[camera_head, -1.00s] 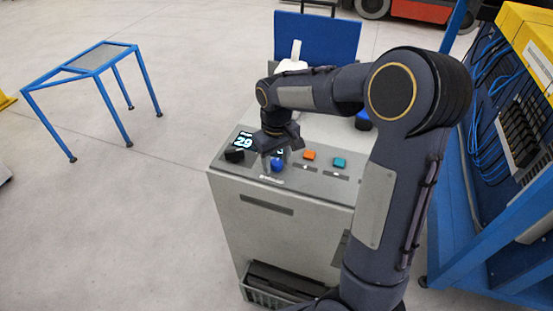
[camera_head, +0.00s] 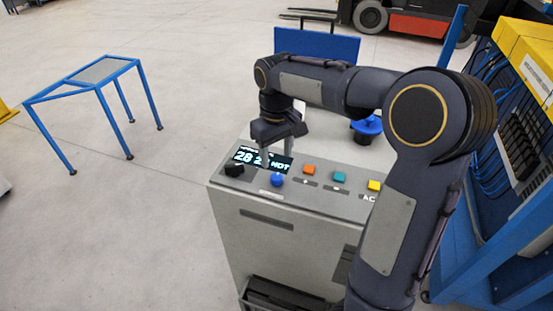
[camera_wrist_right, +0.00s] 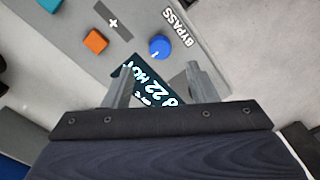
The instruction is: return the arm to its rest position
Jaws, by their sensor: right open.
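My right gripper (camera_head: 277,158) is above the control panel of the grey machine, its fingers pointing down over the lit display (camera_head: 262,159). In the right wrist view the two fingers (camera_wrist_right: 158,88) are spread apart with nothing between them. The display (camera_wrist_right: 150,90) shows partly behind the fingers. A blue knob (camera_head: 277,180) sits on the panel just in front of the gripper, apart from it; it also shows in the right wrist view (camera_wrist_right: 159,47). My right arm is bent, its elbow high at the right. My left gripper is not in view.
The grey machine (camera_head: 265,250) carries a black knob (camera_head: 234,170), an orange button (camera_head: 309,169), a teal button (camera_head: 339,177) and a yellow button (camera_head: 374,186). A blue rack (camera_head: 480,240) with cables stands close at the right. A blue-framed table (camera_head: 98,72) stands on open floor at the left.

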